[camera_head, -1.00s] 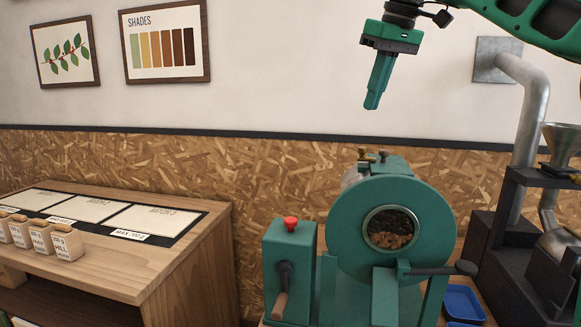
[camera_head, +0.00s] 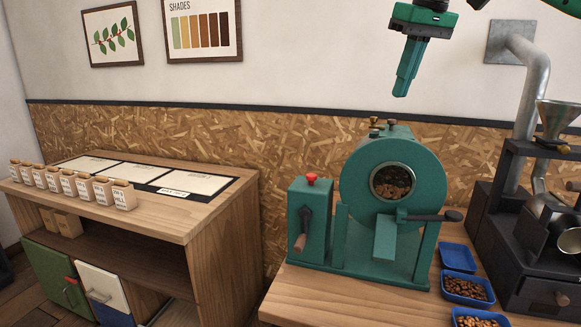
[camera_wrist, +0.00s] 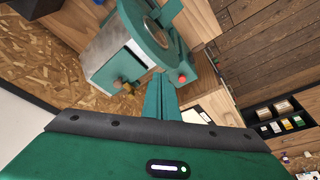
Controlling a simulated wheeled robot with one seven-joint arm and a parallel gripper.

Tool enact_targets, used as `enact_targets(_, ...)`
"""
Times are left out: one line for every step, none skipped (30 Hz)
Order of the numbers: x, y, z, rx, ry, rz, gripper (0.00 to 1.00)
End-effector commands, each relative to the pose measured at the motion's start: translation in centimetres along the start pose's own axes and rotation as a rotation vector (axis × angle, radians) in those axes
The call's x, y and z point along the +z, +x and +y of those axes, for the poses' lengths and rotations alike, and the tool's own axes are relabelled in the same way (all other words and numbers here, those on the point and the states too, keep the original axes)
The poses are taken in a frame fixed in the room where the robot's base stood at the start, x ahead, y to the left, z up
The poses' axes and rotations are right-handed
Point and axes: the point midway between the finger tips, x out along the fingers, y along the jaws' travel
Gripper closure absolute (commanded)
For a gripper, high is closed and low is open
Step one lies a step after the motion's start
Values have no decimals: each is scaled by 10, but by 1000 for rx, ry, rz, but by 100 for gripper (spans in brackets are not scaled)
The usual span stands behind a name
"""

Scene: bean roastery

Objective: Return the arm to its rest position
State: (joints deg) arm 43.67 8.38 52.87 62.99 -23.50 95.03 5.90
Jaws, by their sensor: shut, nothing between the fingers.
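My gripper (camera_head: 403,92) is green and points down in the head view, in the air above the green drum roaster, apart from it. Its fingers are shut together and hold nothing. They also show shut in the wrist view (camera_wrist: 161,92). Part of my arm above it is cut off by the top edge of the head view.
The green roaster (camera_head: 345,190), with beans behind its round window, stands on a wooden bench. Blue trays (camera_head: 458,257), some with beans, are at its right. A dark machine with a metal funnel (camera_head: 557,115) and pipe stands farther right. A wooden cabinet (camera_head: 215,225) bears several small boxes.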

Motion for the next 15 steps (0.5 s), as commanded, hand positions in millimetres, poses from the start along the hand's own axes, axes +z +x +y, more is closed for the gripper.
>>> enact_targets(4,9,0,2,16,-17,100)
enact_targets(6,13,0,5,26,-24,100)
enact_targets(10,18,0,9,39,-34,100)
enact_targets(12,22,0,13,48,-40,100)
enact_targets(15,26,-1,17,58,-47,100)
enact_targets(19,32,-1,21,73,-57,100)
enact_targets(22,36,-1,25,85,-64,100)
enact_targets(25,41,-1,29,97,-72,100)
enact_targets(30,48,0,35,115,-83,100)
enact_targets(34,53,1,39,129,-90,100)
enact_targets(39,58,2,44,145,-98,100)
enact_targets(46,66,3,51,168,-110,100)
enact_targets(53,72,4,56,189,-119,100)
enact_targets(61,79,5,62,209,-128,100)
enact_targets(74,88,7,70,241,-139,100)
